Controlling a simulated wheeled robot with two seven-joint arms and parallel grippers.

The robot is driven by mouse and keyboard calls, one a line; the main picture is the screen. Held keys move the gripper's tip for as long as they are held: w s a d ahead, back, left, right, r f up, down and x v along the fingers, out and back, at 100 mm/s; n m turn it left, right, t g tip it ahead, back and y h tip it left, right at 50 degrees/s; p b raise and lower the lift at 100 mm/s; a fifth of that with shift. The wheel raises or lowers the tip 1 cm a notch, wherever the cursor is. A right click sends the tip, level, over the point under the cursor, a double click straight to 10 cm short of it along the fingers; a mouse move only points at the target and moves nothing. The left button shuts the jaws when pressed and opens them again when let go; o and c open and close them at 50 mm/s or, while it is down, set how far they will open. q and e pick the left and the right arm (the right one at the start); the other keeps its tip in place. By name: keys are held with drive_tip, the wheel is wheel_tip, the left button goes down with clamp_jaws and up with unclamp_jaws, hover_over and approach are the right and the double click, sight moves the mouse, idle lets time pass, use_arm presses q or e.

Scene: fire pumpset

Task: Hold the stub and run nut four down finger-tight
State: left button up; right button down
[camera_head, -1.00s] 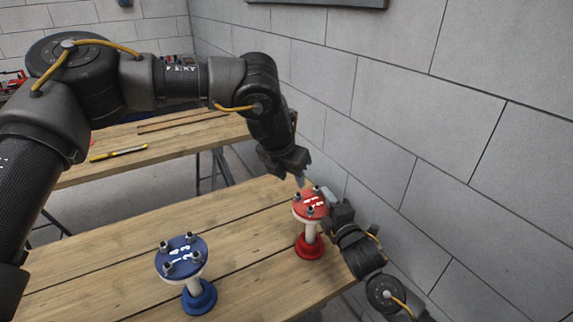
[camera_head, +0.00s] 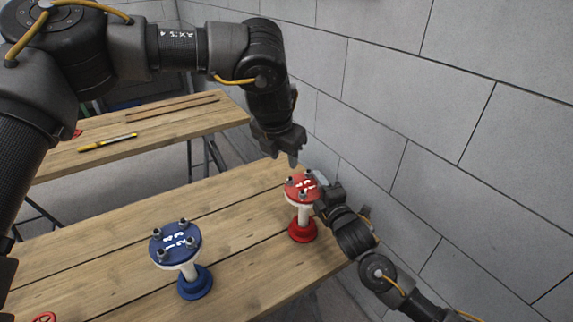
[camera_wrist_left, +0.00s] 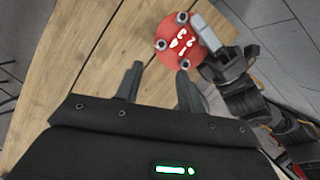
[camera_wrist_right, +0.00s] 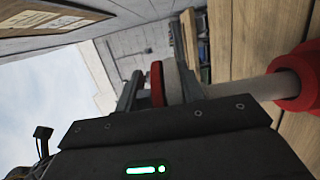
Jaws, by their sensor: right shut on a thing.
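The red stub has a round red top flange (camera_head: 301,187) on a white pipe and a red foot (camera_head: 302,230), upright on the table. White marks and several bolt ends with nuts show on its top, also in the left wrist view (camera_wrist_left: 176,42). Nut four cannot be told apart for certain. My right gripper (camera_head: 326,194) is shut on the flange's rim from the right; the red flange edge (camera_wrist_right: 157,83) shows between its fingers. My left gripper (camera_head: 287,155) is above the flange, its fingers (camera_wrist_left: 160,88) apart and empty, clear of the nuts.
A blue stub (camera_head: 176,243) stands to the left on the wooden table (camera_head: 110,240). A red ring (camera_head: 44,317) lies at the bottom left. A grey wall (camera_head: 420,130) rises close on the right. A second table (camera_head: 165,122) behind holds a yellow pen-like tool (camera_head: 107,142).

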use_arm(q)
drive_tip(key=w+f+n+y, duration=0.2)
drive_tip(key=w+f+n, duration=0.1)
wheel_tip(320, 180, up, 6)
drive_tip(key=n+g+h, duration=0.1)
drive_tip(key=n+g, duration=0.3)
drive_tip(key=n, duration=0.9)
hover_over(292, 180)
drive_tip(key=shift+f, duration=0.15)
wheel_tip(292, 180, down, 12)
drive_tip(key=shift+f, duration=0.1)
drive_tip(key=shift+m, duration=0.4)
clamp_jaws()
